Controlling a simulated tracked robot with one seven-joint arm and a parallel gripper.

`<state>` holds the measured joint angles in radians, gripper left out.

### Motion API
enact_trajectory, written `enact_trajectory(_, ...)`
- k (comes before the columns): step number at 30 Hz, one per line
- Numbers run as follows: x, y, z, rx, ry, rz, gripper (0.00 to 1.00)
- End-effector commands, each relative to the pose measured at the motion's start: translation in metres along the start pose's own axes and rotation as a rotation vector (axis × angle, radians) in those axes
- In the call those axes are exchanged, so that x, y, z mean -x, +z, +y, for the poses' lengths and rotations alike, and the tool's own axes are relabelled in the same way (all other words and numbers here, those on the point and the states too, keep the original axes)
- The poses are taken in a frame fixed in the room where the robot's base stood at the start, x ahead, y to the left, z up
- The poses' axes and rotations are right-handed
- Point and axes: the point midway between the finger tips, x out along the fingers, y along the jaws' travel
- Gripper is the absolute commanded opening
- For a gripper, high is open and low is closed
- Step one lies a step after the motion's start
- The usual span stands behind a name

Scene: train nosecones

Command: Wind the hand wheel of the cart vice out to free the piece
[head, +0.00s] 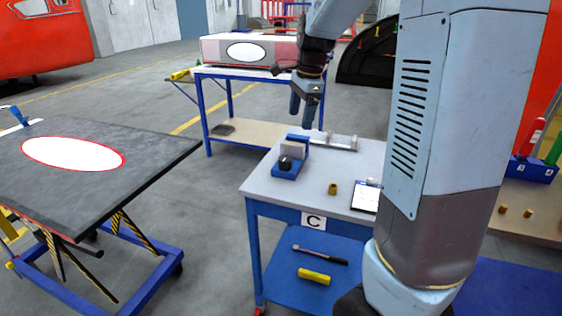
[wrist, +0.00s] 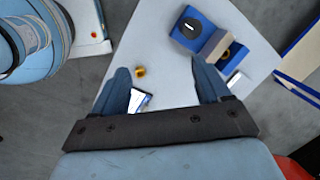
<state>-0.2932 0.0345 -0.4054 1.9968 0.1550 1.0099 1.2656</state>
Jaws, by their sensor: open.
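The blue cart vice (head: 290,172) stands on the grey top of the cart marked C. Its black hand wheel (head: 286,163) faces the front. A pale piece (head: 294,149) sits between its jaws. In the wrist view the hand wheel (wrist: 190,28) shows as a dark disc with a white mark, at the upper right, with the piece (wrist: 214,45) beside it. My gripper (head: 301,122) points down above the cart, apart from the vice. In the wrist view its fingers (wrist: 160,66) are spread with nothing between them, and the vice lies beyond the right finger.
A brass part (head: 333,188) and a tablet (head: 365,196) lie on the cart top (head: 258,183). A metal fixture (head: 335,141) is behind the vice. A hammer (head: 320,254) and a yellow cylinder (head: 314,276) lie on the lower shelf. A dark lift table (head: 150,150) stands left, across a floor gap.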

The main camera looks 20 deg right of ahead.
Motion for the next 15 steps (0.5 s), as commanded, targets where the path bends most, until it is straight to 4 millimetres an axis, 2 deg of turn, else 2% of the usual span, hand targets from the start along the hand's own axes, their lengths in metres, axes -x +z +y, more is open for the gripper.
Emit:
enact_trajectory(1,-0.012,-0.001,-0.014,-0.064,0.022,0.009,0.76)
enact_trajectory(6,-0.044,-0.005,-0.051,-0.297,0.068,0.048,0.76)
enact_trajectory(9,-0.060,-0.006,-0.068,-0.413,0.085,0.075,0.76)
enact_trajectory(15,-0.082,-0.007,-0.088,-0.556,0.100,0.116,0.76)
